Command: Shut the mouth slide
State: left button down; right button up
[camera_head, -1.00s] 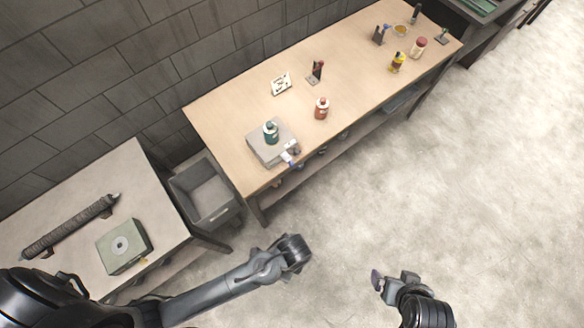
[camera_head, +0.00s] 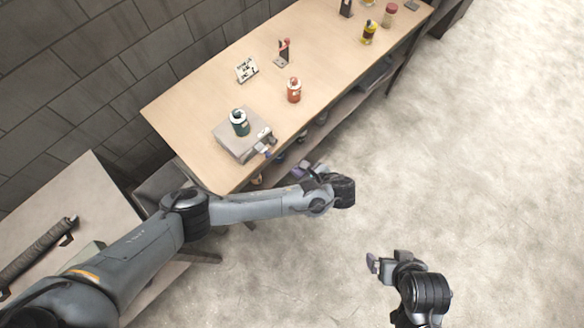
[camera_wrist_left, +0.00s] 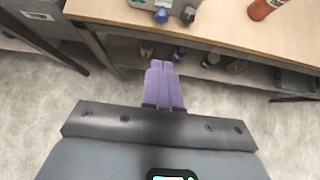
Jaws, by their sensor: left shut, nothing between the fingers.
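A dark mesh tube (camera_head: 35,255) lies on the grey table at the left edge of the head view. A short fitting sticks out at its upper right end; the mouth slide itself is too small to make out. My left arm crosses in front of that table. My left gripper (camera_head: 304,171) is shut and empty, with purple fingers, by the front edge of the long wooden table and far right of the tube. Its closed fingers also show in the left wrist view (camera_wrist_left: 163,85). My right gripper (camera_head: 373,263) hangs over bare floor; its opening is unclear.
The wooden table (camera_head: 190,110) carries a grey device (camera_head: 232,148) with a dark bottle (camera_head: 240,123) on it, a red bottle (camera_head: 294,90) and other small items. A shelf with objects runs underneath. A green box is mostly hidden behind my left arm. Floor at the right is clear.

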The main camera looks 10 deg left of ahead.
aim_at(270, 157)
pick_arm(q)
jog(key=shift+w+a+r+x, duration=0.1)
jog(key=shift+a+r+x, duration=0.2)
jog(key=shift+x, duration=1.65)
jog(key=shift+w+a+r+x, duration=0.2)
jog(key=shift+r+x, duration=0.15)
jog(key=shift+x, duration=1.65)
jog(key=shift+w+a+r+x, duration=0.1)
jog(key=shift+a+r+x, duration=0.2)
jog(key=shift+x, duration=1.65)
pick_arm(e)
jog(key=shift+r, duration=0.25)
jog(key=shift+a, duration=0.1)
